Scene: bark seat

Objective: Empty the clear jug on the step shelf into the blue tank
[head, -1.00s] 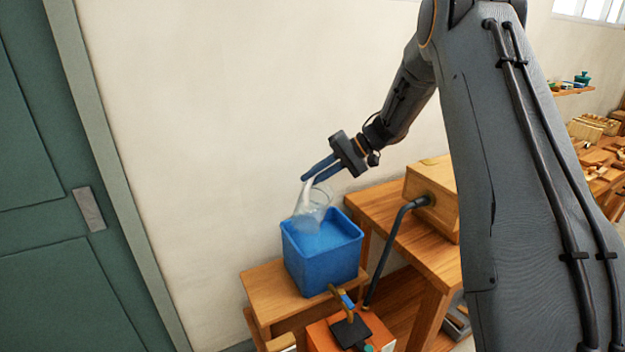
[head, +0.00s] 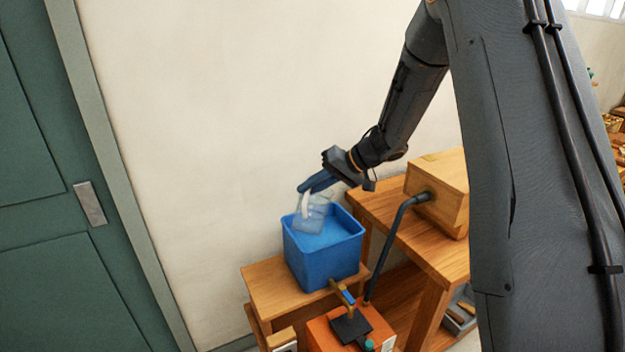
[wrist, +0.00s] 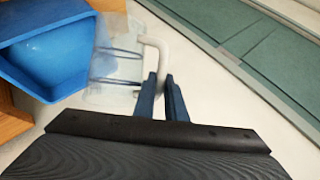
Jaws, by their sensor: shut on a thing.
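The clear jug (head: 311,217) is tilted over the blue tank (head: 322,262), its mouth low and inside or just above the tank's open top. My gripper (head: 318,184) is shut on the jug's white handle. In the wrist view my gripper's two fingers (wrist: 163,98) close on the handle (wrist: 160,58), and the clear jug (wrist: 113,68) hangs beside the blue tank (wrist: 48,55). Light blue shows inside the tank. I cannot tell how much liquid is left in the jug.
The tank stands on a wooden step shelf (head: 270,288) against the pale wall. A brass tap (head: 342,293) and an orange box (head: 325,335) are in front. A wooden bench (head: 420,240) with a box (head: 440,190) and dark hose stands right. A green door (head: 50,200) is left.

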